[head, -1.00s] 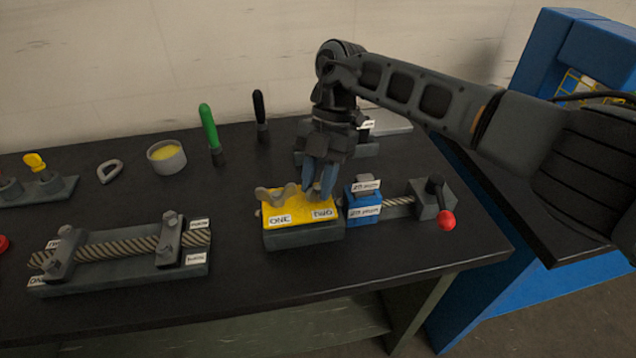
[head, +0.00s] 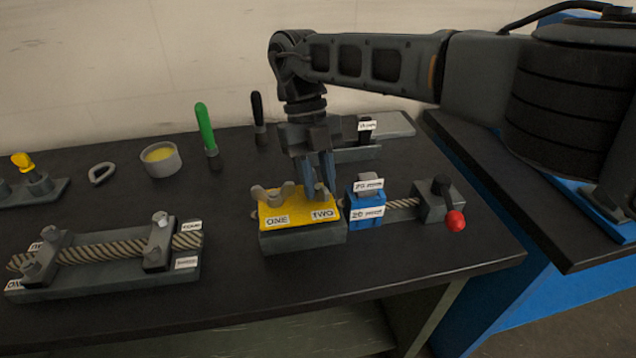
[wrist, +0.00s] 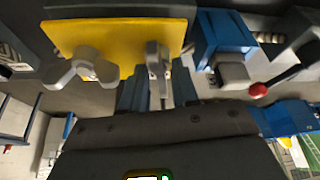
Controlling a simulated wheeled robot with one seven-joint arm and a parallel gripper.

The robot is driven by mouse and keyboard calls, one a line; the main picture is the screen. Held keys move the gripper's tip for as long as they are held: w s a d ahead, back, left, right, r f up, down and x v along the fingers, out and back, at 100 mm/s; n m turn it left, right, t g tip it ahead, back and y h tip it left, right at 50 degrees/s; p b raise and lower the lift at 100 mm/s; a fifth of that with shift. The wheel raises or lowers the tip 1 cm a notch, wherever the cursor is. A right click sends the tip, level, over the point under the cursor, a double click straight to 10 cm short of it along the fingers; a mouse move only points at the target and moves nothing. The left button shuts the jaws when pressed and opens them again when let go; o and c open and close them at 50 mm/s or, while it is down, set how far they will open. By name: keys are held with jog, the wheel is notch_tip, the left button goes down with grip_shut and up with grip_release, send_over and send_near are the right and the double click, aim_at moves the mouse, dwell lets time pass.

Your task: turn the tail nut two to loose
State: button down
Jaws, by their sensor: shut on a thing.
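The yellow-topped block (head: 290,216) sits at the middle of the bench and bears two grey wing nuts, labelled ONE and TWO. Nut ONE (head: 272,195) stands at the left with its wings spread across the block. Nut TWO (head: 321,192) stands at the right above the TWO label. My gripper (head: 318,182) points down over the block and is shut on nut TWO. In the wrist view nut TWO (wrist: 157,60) lies between the finger tips, its wings edge-on, and nut ONE (wrist: 82,68) is to the left, free.
A rope clamp (head: 105,260) is at the left. A yellow-filled cup (head: 160,159) and green-handled tool (head: 207,130) stand behind.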

jog(key=n+h, duration=0.1)
jog(key=n, duration=0.1)
jog(key=n+t, duration=0.1)
jog(key=n, duration=0.2)
jog(key=shift+f+n+t+h+b, duration=0.1)
jog(key=shift+n+t+h+b, duration=0.2)
jog(key=shift+h, duration=0.1)
jog(key=n+t, duration=0.1)
jog(key=n, duration=0.1)
jog(key=n+t, duration=0.1)
jog(key=n, duration=0.2)
jog(key=shift+n+h, duration=0.3)
jog(key=n+t, duration=0.1)
jog(key=n, duration=0.1)
jog(key=n+t, duration=0.1)
jog(key=n, duration=0.2)
jog(key=shift+d+f+b, duration=0.1)
jog(key=shift+b, duration=0.2)
jog(key=shift+s+n+t+y+b, duration=0.1)
jog(key=shift+n+t+y+b, duration=0.5)
jog(key=shift+n, duration=1.8)
jog(key=c, duration=1.2)
grip_release()
jog(key=shift+f, duration=0.1)
jog(key=shift+r, duration=0.25)
